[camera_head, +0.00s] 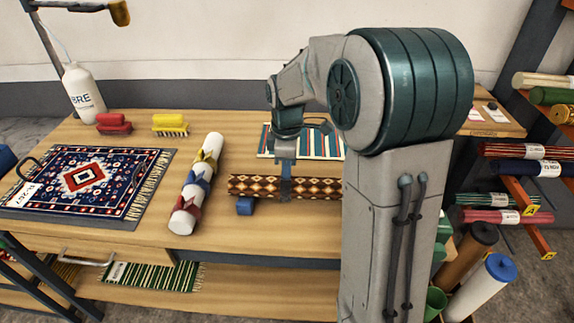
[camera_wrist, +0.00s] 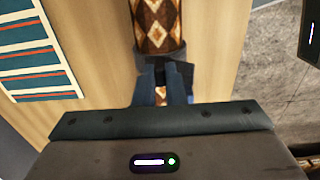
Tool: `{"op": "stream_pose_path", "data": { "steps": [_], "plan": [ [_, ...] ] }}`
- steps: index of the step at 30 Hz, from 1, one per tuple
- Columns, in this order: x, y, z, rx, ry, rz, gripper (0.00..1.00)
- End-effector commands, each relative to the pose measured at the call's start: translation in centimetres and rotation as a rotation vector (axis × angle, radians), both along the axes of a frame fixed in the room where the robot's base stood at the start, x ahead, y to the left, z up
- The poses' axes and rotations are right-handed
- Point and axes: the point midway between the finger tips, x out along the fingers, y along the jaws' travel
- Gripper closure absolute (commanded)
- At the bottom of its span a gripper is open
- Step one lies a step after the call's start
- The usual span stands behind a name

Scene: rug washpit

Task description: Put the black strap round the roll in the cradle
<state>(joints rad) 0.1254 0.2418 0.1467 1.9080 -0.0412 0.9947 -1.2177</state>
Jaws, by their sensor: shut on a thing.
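The roll (camera_head: 318,187), brown with cream and red diamonds, lies level on the table; it also shows in the wrist view (camera_wrist: 159,22). A blue cradle block (camera_head: 245,206) shows under its left part; the rest of the cradle is hidden. My gripper (camera_head: 286,188) points down at the middle of the roll. In the wrist view its fingers (camera_wrist: 162,88) are shut on the black strap (camera_wrist: 182,72), with roll pattern showing between them. A dark band crosses the roll's top there. The roll's underside is hidden, so I cannot tell whether the strap closes round it.
A white tube (camera_head: 184,218) with yellow, blue and red bands lies left of the roll. A striped rug (camera_head: 328,143) lies behind it. A patterned rug (camera_head: 85,180), brushes (camera_head: 170,122) and a white bottle (camera_head: 83,92) are further left. Shelved rolls (camera_head: 530,168) stand right.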

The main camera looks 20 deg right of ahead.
Motion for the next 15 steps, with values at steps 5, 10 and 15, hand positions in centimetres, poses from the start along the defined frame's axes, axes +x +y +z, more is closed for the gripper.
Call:
{"op": "stream_pose_path", "data": {
  "steps": [5, 10, 15],
  "plan": [
    [0.00, 0.00, 0.03, 0.000, 0.000, 0.000, 0.82],
    [0.00, 0.00, 0.04, 0.000, 0.000, 0.000, 0.65],
    [0.01, 0.01, 0.09, 0.000, 0.000, 0.000, 0.65]
  ]
}}
